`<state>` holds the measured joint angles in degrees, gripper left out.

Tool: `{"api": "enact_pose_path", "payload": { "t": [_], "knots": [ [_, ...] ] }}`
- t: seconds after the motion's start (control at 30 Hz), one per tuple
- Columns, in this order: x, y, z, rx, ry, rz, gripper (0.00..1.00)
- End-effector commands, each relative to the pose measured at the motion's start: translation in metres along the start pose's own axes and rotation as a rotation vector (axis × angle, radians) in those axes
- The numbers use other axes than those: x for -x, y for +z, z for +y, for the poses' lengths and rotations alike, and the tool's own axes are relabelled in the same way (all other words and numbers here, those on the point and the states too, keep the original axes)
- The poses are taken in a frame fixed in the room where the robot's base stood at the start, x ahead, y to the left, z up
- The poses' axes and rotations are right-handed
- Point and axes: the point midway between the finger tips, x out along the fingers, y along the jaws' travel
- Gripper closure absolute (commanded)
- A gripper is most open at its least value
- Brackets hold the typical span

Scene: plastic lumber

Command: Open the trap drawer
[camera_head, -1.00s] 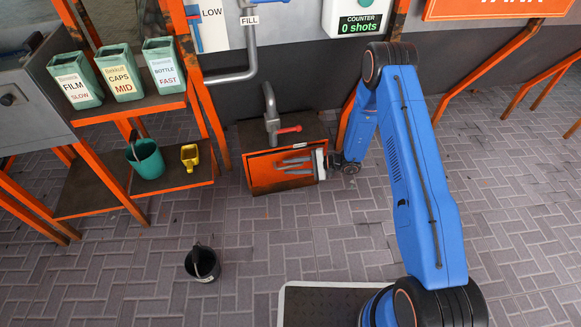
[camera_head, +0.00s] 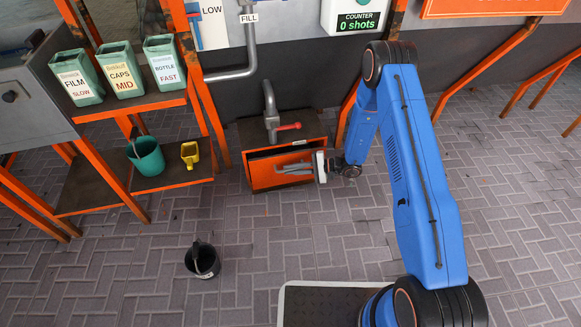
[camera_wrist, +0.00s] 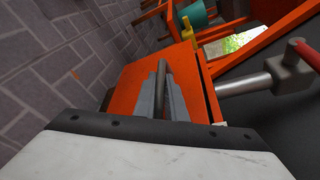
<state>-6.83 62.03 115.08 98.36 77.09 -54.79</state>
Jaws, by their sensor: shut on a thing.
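The trap drawer (camera_head: 262,178) has an orange front and sits low in a dark box under a grey pipe. A dark gap runs along its top edge; I cannot tell how far out it stands. My gripper (camera_head: 281,169) comes from the right, its two grey fingers lying across the drawer front. In the wrist view the orange front (camera_wrist: 131,88) lies behind my gripper (camera_wrist: 162,75), which is shut on a dark bar between the fingers, the drawer handle (camera_wrist: 162,70). The fingers hide most of the handle.
A red-handled valve (camera_head: 288,127) and the pipe (camera_head: 270,100) rise just above the drawer box. A black bucket (camera_head: 202,262) stands on the floor at front left. An orange shelf (camera_head: 75,190) holds a green bucket (camera_head: 147,158) and a yellow scoop (camera_head: 190,155). Floor before the drawer is clear.

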Motion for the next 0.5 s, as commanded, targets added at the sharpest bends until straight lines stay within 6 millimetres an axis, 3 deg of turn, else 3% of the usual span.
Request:
{"api": "enact_pose_path", "payload": {
  "t": [0.5],
  "knots": [
    [0.033, 0.08, 0.06, -0.006, 0.001, 0.001, 1.0]
  ]
}}
